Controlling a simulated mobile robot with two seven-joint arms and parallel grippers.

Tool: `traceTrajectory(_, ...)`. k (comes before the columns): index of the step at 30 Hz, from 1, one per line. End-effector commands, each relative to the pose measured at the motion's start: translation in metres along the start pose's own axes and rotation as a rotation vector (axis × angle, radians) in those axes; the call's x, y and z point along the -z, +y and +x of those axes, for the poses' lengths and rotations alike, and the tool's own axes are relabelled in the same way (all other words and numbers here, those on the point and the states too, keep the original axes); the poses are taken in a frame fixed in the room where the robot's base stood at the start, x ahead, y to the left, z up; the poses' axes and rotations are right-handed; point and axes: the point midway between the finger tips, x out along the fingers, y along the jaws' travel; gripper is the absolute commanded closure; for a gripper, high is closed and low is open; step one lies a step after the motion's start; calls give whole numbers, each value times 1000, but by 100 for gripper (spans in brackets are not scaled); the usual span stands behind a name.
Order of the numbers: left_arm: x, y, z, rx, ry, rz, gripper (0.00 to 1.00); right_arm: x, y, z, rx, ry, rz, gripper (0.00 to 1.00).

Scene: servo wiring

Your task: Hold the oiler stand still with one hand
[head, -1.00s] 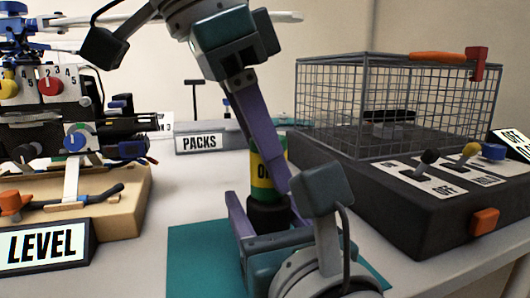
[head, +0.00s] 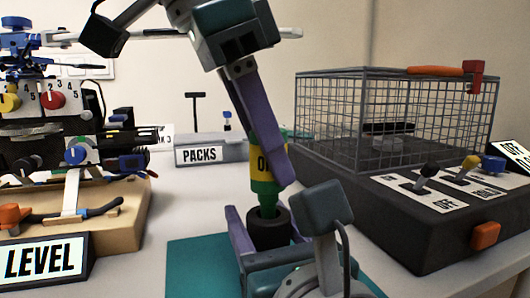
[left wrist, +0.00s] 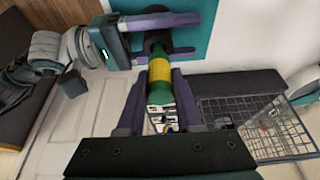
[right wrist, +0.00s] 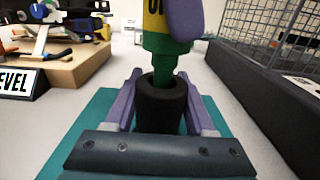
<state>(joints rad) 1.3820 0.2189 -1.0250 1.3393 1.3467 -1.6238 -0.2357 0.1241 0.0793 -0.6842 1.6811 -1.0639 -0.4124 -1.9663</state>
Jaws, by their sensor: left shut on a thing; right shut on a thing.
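The oiler is a green bottle with a yellow band (head: 264,165), upright above the stand. The oiler stand is a black round cup (head: 269,232) on a teal mat (head: 195,268). My left gripper (head: 272,158) is shut on the oiler; the left wrist view shows its purple fingers on both sides of the bottle (left wrist: 160,75). The oiler's narrow green lower end (right wrist: 165,65) is at the stand's open mouth; I cannot tell how deep it sits. My right gripper (right wrist: 160,110) is shut on the stand (right wrist: 162,105), one finger on each side, low at the mat.
A black control box with a wire cage (head: 395,120) stands at the right. A wooden base (head: 125,215) with a servo rig and a LEVEL sign (head: 42,260) is at the left. A grey PACKS box (head: 210,153) is behind. White table lies between.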

Motion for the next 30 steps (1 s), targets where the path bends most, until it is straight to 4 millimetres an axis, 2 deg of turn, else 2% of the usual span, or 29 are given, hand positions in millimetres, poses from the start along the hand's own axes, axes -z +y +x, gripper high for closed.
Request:
traceTrajectory(18,5,0,-11,0,1,0,100,2,-1,0,2,4,-1,100)
traceTrajectory(30,13,0,-30,0,1,0,100,2,-1,0,2,4,-1,100)
